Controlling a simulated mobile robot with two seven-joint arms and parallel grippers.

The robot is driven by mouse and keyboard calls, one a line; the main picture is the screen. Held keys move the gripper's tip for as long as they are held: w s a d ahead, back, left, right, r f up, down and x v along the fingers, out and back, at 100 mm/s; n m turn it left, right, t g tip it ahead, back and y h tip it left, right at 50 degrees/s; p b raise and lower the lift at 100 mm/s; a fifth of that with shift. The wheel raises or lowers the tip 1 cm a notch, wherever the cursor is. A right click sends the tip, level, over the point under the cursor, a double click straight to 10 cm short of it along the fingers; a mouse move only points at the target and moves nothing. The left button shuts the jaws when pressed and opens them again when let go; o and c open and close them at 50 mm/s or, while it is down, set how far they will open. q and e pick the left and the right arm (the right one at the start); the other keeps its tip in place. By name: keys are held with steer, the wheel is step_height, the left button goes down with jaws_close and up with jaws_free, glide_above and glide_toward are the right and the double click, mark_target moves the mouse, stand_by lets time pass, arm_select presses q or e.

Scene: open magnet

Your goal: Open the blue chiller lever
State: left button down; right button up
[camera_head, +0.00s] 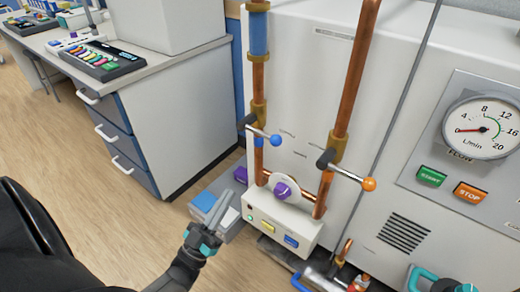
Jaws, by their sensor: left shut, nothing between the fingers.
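The blue-tipped lever (264,134) sits on the left copper pipe, which has a blue band above it. Its handle points to the right, across the pipe, tilted slightly down to a blue ball. My left gripper (226,196) is below and to the left of the lever, fingers pointing up. Its fingers are shut and empty, and they are apart from the lever. A teal and black part (440,284) at the bottom right edge may be my right gripper; its fingers cannot be made out.
An orange-tipped lever (350,174) is on the right copper pipe (358,80). Between the pipes low down is a purple knob (282,190) above a small button box (284,222). A gauge panel (480,130) is at right. Tools and a bottle lie at the bottom; a drawer desk (165,100) stands left.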

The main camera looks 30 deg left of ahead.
arm_select(q)
steer(key=shift+r, duration=0.1)
arm_select(e)
steer(key=shift+r, duration=0.1)
arm_select(q)
glide_toward(262, 136)
steer(key=w, duration=0.2)
steer(key=x, duration=0.5)
steer(key=shift+s+r+b, duration=0.2)
steer(key=shift+r+b, duration=0.1)
steer(key=shift+b, duration=0.05)
arm_select(e)
steer(key=shift+r, duration=0.8)
arm_select(q)
steer(key=shift+r+n+y+p, duration=0.2)
steer(key=shift+n+y+p, duration=0.1)
steer(key=shift+n+p, duration=0.1)
steer(key=shift+d, duration=0.1)
arm_select(e)
steer(key=shift+f, duration=0.95)
